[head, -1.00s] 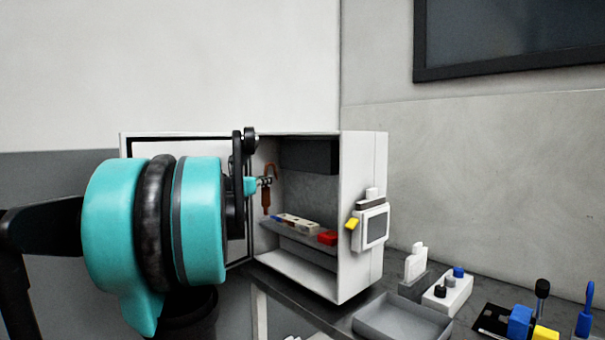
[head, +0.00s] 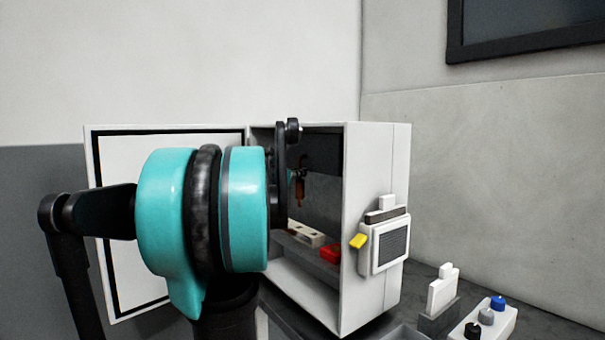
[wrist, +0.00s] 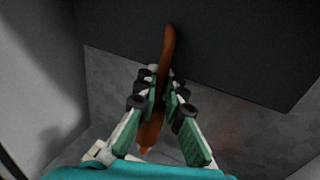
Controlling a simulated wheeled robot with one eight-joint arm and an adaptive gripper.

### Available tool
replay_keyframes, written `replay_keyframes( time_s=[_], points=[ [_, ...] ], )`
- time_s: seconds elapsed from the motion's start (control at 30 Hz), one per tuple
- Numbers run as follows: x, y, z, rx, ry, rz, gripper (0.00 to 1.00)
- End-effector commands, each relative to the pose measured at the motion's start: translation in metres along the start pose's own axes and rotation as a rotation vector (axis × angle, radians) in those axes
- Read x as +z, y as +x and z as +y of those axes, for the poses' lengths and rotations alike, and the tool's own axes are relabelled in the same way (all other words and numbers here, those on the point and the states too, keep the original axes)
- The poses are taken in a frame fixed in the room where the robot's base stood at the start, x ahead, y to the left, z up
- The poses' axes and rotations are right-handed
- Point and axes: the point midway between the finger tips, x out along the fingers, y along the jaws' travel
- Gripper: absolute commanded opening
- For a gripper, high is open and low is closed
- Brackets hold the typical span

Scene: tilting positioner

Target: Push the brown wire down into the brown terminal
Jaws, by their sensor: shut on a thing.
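The brown wire (wrist: 167,50) runs between the two green-padded fingers of my gripper (wrist: 163,92) in the wrist view, and the fingers are shut on it. One end sticks out past the fingertips; the other shows below, between the fingers. In the head view my gripper is mostly hidden behind my teal wrist, and the wire (head: 300,192) hangs inside the open cabinet. It hangs above a cream terminal block (head: 306,236) on a shelf, apart from it. A red block (head: 330,253) sits beside that. I cannot make out which terminal is brown.
The cabinet (head: 372,180) is open, its door (head: 112,220) swung out left behind my arm. A dark box (head: 325,150) fills its upper back. A grey-screened device (head: 390,243) with a yellow tab is on its right side. A button box (head: 484,322) stands on the bench at right.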

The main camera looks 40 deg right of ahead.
Motion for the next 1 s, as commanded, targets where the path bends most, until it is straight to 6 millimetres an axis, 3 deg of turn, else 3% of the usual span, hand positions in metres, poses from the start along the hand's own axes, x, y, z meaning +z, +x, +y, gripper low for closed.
replay_keyframes(
  time_s=[0.23, 0.53, 1.0],
  points=[
    [0.0, 0.0, -0.001, 0.021, 0.0, 0.0, 0.0],
    [0.0, -0.001, -0.003, 0.192, 0.0, 0.0, 0.0],
    [-0.041, -0.001, 0.0, 0.187, 0.0, 0.0, 0.0]
  ],
)
